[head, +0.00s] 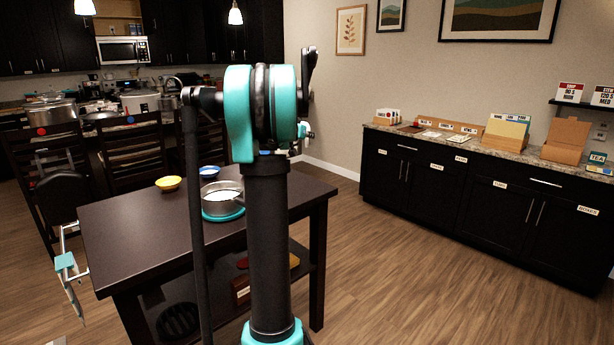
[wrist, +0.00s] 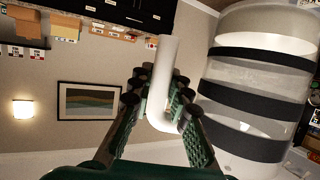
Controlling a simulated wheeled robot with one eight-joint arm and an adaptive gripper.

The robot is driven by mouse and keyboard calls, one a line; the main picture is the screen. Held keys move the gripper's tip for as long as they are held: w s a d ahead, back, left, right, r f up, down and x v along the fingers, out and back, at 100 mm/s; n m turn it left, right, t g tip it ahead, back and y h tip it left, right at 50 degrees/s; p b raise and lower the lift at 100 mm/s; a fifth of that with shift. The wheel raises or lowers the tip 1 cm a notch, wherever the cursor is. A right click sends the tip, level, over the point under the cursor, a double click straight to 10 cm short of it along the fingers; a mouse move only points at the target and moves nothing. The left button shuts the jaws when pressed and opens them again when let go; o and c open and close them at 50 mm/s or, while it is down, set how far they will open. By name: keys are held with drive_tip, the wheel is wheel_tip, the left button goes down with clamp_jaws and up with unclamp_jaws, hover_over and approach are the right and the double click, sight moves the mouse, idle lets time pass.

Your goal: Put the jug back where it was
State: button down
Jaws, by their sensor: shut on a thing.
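The jug (wrist: 255,82) fills the right side of the wrist view. Its body is pale and partly see-through, with dark bands around it. My gripper (wrist: 158,106) is shut on the jug's white handle, with one finger on each side. The jug is off the table in the wrist view, which looks toward the wall upside down. In the head view my arm stands in front, and I cannot make out the jug or the gripper's fingers there.
A dark table (head: 140,232) holds a metal pot (head: 222,207) with pale contents on a teal mat, a yellow bowl (head: 168,183) and a blue bowl (head: 209,172). Its left and front top is clear. Chairs and a cluttered counter stand behind. A dark sideboard (head: 480,195) is at right.

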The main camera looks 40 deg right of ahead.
wheel_tip(320, 180, down, 15)
drive_tip(key=shift+f, duration=0.1)
idle(0.4)
drive_tip(key=c, duration=1.8)
unclamp_jaws()
drive_tip(key=shift+f, duration=0.1)
drive_tip(key=o, duration=0.4)
drive_tip(key=shift+c, duration=0.2)
drive_tip(key=shift+a, duration=0.1)
drive_tip(key=v, duration=1.2)
